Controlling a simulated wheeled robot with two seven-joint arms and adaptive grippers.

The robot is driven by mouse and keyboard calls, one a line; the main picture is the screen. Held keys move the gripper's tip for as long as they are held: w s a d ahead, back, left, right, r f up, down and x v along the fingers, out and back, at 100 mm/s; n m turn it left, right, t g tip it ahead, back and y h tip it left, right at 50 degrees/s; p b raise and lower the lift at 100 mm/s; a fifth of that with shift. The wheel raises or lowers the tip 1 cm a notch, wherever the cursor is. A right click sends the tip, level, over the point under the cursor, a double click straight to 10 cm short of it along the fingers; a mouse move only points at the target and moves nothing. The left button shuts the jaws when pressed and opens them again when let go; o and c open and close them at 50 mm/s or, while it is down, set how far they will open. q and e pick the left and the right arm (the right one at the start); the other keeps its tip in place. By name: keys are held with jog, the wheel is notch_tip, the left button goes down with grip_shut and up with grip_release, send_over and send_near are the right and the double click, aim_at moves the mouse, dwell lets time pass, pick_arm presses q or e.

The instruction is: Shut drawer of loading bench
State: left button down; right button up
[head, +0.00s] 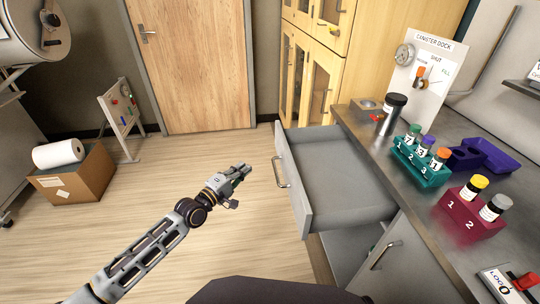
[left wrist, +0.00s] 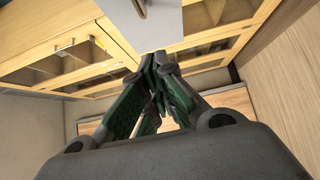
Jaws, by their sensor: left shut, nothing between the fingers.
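The grey drawer (head: 333,178) of the loading bench (head: 420,200) stands pulled out to the left in the head view. It looks empty, and its front panel carries a bar handle (head: 280,172). My left gripper (head: 243,170) is shut and empty, a little left of the handle and apart from it, pointing toward the drawer front. In the left wrist view the closed fingers (left wrist: 157,70) show in the middle, with a grey panel and part of a handle (left wrist: 140,8) at the top edge. My right gripper is not in view.
On the bench top stand a teal rack (head: 422,172) with several vials, a red rack (head: 468,212), a purple tray (head: 490,153) and a dark-lidded canister (head: 391,114). A wooden cabinet (head: 318,60) stands behind. The floor left of the drawer is clear.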

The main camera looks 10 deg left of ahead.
pick_arm(q)
jog(key=shift+w, duration=0.1)
jog(key=b, duration=0.2)
send_near(278, 147)
jog(key=shift+w, duration=1.45)
jog(key=shift+w+d+r, duration=0.15)
jog(key=shift+d+r, duration=0.05)
jog(key=shift+d, duration=0.35)
jog(key=shift+w+d+r, duration=0.15)
jog(key=shift+d, duration=0.45)
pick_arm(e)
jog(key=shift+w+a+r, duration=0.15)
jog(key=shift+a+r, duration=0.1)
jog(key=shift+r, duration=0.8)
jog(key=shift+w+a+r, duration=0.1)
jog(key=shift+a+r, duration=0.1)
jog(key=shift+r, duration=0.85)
pick_arm(q)
jog(key=shift+d, duration=0.1)
